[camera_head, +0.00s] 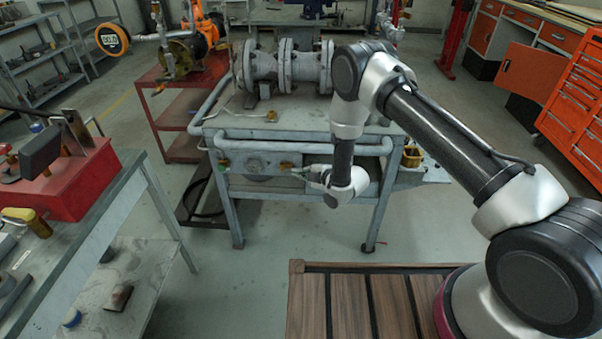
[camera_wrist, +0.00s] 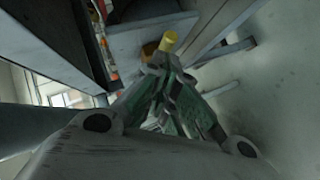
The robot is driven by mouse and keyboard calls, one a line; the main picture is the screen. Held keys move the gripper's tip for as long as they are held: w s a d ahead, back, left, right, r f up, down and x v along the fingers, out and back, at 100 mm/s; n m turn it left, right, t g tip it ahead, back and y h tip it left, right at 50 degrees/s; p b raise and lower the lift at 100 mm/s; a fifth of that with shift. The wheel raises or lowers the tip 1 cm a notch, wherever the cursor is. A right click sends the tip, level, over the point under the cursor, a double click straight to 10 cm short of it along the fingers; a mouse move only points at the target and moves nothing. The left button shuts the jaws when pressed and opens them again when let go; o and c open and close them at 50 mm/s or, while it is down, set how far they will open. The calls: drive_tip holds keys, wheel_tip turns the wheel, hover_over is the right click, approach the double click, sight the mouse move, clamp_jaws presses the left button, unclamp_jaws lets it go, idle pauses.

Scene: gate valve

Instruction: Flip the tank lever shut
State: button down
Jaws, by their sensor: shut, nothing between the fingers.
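A small brass-coloured valve fitting (camera_head: 287,166) sits on the front of the grey tank bench, just left of my gripper (camera_head: 312,171). I take it for the tank lever, but it is too small to tell its angle. In the wrist view my gripper (camera_wrist: 164,62) has its fingers together and holds nothing. A yellow cylindrical end (camera_wrist: 168,41), perhaps part of the lever, shows just beyond the fingertips. I cannot tell whether they touch it. The rest of the lever is hidden behind the fingers.
The tank bench (camera_head: 262,131) carries a grey flanged pipe (camera_head: 290,66) on top. Another brass fitting (camera_head: 223,165) is further left on its front. A yellow container (camera_head: 412,156) is at its right. A workbench with a red box (camera_head: 75,185) stands at left. Floor before the bench is clear.

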drive_tip(key=shift+d+f+m+t+y, duration=0.25)
drive_tip(key=shift+f+m+y, duration=0.2)
drive_tip(key=shift+y, duration=0.25)
idle(0.3)
drive_tip(key=a+f+m+y, duration=0.1)
drive_tip(key=a+f+y, duration=0.1)
drive_tip(key=f, duration=0.5)
drive_tip(key=shift+a+f+t, duration=0.2)
drive_tip(key=shift+a+t, duration=0.25)
drive_tip(key=shift+a, duration=0.25)
idle(0.5)
